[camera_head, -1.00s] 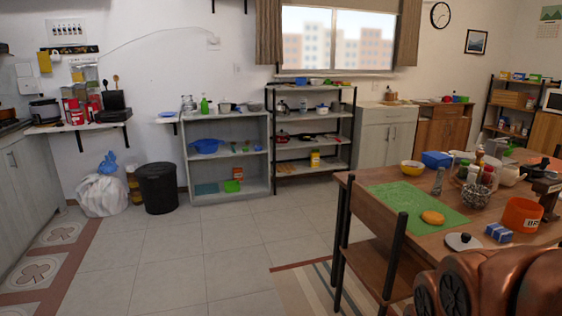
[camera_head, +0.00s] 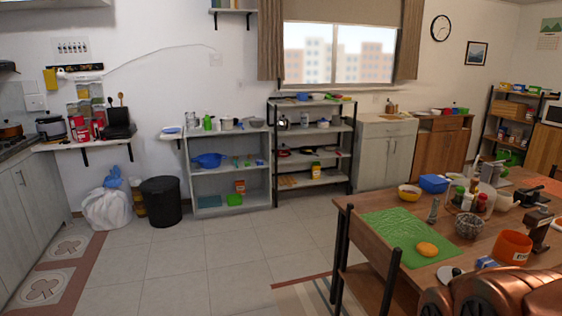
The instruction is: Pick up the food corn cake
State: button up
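A round orange-yellow cake, which looks like the corn cake (camera_head: 427,249), lies on a green mat (camera_head: 377,223) on the wooden table at the right. It sits near the mat's right front corner, and nothing covers it. A copper-coloured part of my own arm shows at the bottom right, in front of the table. My gripper's fingers are not in view.
The tiled floor (camera_head: 200,260) at left is clear.

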aim_at(426, 249)
jog(key=z, duration=0.5)
jog(key=i, duration=0.45)
jog(key=u, duration=0.55)
jog(key=i, duration=0.95)
jog(key=z, duration=0.05)
